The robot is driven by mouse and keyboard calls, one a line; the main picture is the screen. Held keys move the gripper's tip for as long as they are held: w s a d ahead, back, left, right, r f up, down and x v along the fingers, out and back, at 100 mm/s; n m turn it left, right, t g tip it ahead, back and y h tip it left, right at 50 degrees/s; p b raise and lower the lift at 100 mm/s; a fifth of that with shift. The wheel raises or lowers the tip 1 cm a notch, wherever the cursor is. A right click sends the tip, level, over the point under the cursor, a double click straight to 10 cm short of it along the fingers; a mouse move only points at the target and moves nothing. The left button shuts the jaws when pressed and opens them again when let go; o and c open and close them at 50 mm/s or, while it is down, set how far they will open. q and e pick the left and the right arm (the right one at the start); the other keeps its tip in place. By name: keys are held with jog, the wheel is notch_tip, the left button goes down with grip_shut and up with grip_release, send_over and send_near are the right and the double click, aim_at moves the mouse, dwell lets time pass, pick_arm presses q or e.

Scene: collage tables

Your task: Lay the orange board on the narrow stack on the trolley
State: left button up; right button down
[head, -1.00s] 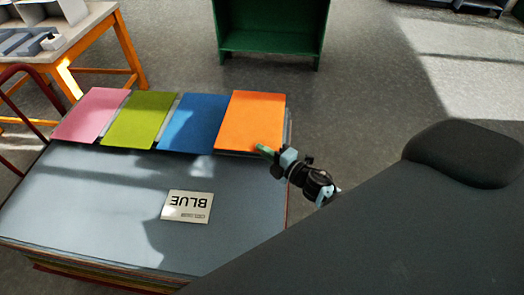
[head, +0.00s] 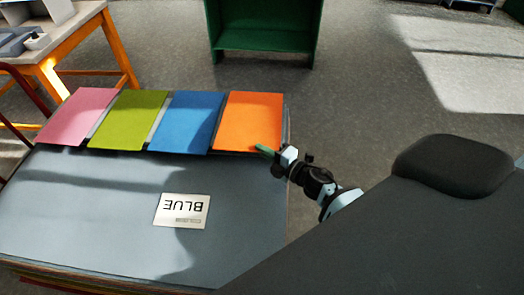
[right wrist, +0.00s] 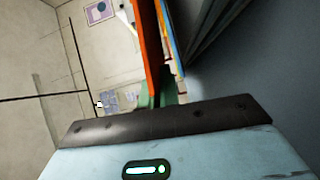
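The orange board (head: 248,122) is the rightmost of the boards along the table's far edge. It also shows nearly edge-on in the right wrist view (right wrist: 151,45). My right gripper (head: 265,151) is at its near right corner. In the wrist view the green fingertips (right wrist: 157,97) lie on both sides of the board's edge and appear closed on it. I cannot tell whether the board is lifted clear of what is beneath it. I can make out no narrow stack or trolley for certain. My left gripper is not in view.
Blue (head: 187,122), green (head: 128,120) and pink (head: 76,117) boards lie left of the orange one. A green shelf unit (head: 265,35) stands beyond. Floor right of the table is open.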

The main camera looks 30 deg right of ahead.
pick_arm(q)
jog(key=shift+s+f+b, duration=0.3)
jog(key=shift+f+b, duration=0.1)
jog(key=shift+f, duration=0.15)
pick_arm(e)
jog(key=shift+w+d+f, duration=0.2)
jog(key=shift+w+f, duration=0.05)
jog(key=shift+f, duration=0.25)
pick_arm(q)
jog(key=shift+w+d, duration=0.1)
pick_arm(e)
jog(key=c, duration=0.8)
grip_release()
jog(key=shift+o, duration=0.2)
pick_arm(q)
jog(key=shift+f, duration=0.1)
pick_arm(e)
jog(key=shift+f, duration=0.2)
